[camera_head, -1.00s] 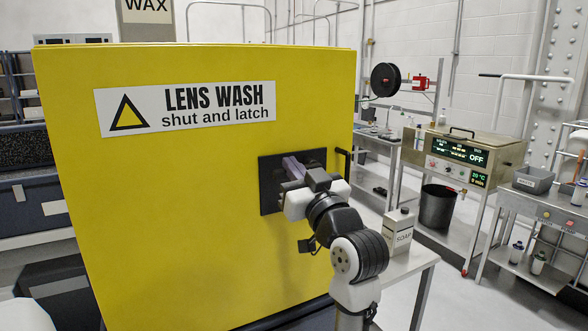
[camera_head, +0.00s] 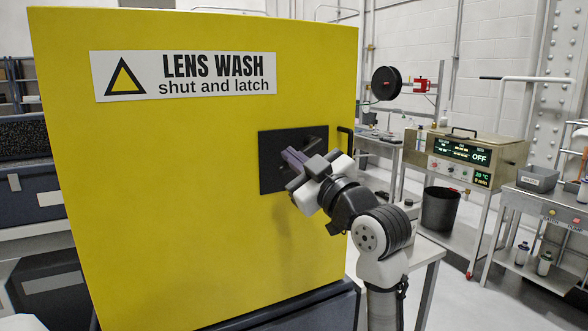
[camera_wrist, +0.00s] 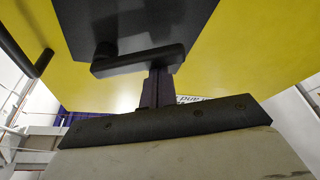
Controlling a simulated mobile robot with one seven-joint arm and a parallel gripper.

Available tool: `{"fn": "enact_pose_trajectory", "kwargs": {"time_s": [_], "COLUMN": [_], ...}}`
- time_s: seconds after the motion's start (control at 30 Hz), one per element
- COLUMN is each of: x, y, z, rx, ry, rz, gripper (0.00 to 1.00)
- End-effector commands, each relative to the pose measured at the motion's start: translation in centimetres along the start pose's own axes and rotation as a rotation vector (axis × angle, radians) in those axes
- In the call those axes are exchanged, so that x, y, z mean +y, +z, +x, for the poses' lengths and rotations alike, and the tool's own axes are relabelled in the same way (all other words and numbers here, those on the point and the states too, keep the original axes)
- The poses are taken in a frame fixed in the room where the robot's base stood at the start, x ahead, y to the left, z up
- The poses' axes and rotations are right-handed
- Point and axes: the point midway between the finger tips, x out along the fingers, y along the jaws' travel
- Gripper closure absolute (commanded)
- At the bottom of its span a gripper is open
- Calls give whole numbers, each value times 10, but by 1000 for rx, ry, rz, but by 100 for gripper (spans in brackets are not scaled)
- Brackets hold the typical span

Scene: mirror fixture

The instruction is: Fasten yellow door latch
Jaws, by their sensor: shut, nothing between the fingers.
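The yellow door (camera_head: 190,200) fills the left and middle of the head view, with its "LENS WASH shut and latch" sign (camera_head: 184,75). A black latch plate (camera_head: 270,177) is on its right side. The dark latch lever (camera_wrist: 140,60) lies across the wrist view in front of the plate (camera_wrist: 130,22). My gripper (camera_head: 290,157) is at the plate, its purple fingers shut and empty. In the wrist view the fingertips (camera_wrist: 157,72) are right at the lever's near edge; whether they touch it I cannot tell. My gripper partly hides the lever in the head view.
A black upright pull bar (camera_head: 345,140) is at the door's right edge. A table (camera_head: 427,254) stands behind my arm. A steel bath with an "OFF" display (camera_head: 466,155), a black bin (camera_head: 440,208) and a cart (camera_head: 535,209) are at right. Some floor between them is clear.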

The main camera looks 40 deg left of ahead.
Motion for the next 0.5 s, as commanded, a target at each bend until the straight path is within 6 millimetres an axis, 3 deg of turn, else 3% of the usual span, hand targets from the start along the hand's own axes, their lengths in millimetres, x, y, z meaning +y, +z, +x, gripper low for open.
{"fn": "enact_pose_trajectory", "kwargs": {"time_s": [0.03, 0.5], "x": [-2, -1], "y": [8, 33], "z": [-4, -12], "rx": [-2, -3], "ry": [-13, -161], "rz": [-46, -465], "gripper": [100, 100]}}
